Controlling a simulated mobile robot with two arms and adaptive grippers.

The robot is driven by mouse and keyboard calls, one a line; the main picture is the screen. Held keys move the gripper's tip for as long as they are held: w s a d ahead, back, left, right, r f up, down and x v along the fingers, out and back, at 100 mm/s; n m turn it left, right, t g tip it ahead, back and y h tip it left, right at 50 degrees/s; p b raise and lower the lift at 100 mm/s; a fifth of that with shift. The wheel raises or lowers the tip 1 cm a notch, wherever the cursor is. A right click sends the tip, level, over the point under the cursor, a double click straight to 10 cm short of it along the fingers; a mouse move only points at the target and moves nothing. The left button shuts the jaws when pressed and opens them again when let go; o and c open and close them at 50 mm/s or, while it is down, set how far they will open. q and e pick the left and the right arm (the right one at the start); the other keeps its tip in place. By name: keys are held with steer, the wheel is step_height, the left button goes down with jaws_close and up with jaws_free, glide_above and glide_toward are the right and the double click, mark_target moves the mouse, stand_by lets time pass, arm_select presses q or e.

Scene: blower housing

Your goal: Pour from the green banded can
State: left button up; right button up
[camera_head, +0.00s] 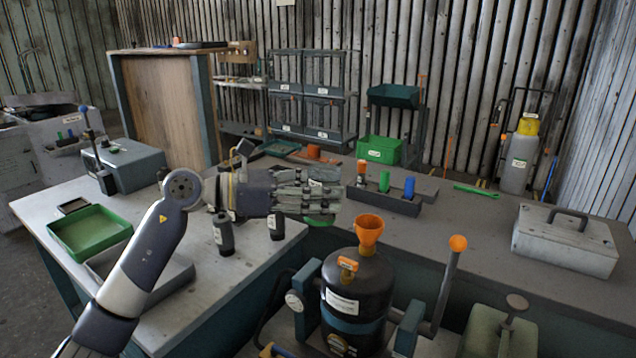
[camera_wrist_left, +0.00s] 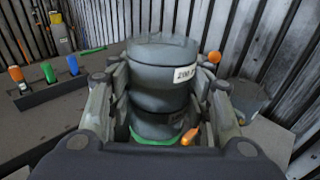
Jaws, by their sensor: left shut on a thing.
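My left gripper (camera_head: 318,198) reaches in from the left above the bench and is shut on a dark grey can. In the left wrist view the can (camera_wrist_left: 160,85) sits between the fingers (camera_wrist_left: 158,100), with a white label and a green band near the bottom of the picture. In the head view the fingers hide most of the can; its green band (camera_head: 320,219) shows below them. A black vessel (camera_head: 356,295) with an orange funnel (camera_head: 369,231) on top stands in front, lower and to the right of the held can. My right gripper is not in view.
Two dark cans (camera_head: 223,234) (camera_head: 276,226) stand on the left bench below my gripper. A green tray (camera_head: 90,232) lies at left. A rack with orange, green and blue pieces (camera_head: 384,200) stands behind. A grey box (camera_head: 565,240) is at right; bench around it is mostly clear.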

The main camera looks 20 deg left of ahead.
arm_select(q)
steer(key=w+d+f+y+p, duration=0.1)
steer(key=p, duration=0.2)
steer(key=w+d+f+g+y+p, duration=0.1)
steer(key=d+f+p, duration=0.1)
steer(key=p, duration=0.1)
steer(key=shift+w+d+g+p, duration=0.2)
steer(key=shift+d+g+p, duration=0.1)
steer(key=shift+p, duration=0.1)
stand_by(1.0)
stand_by(0.4)
steer(key=shift+s+a+f+y+p, duration=0.15)
steer(key=shift+f+y+p, duration=0.25)
steer(key=shift+y+p, duration=0.4)
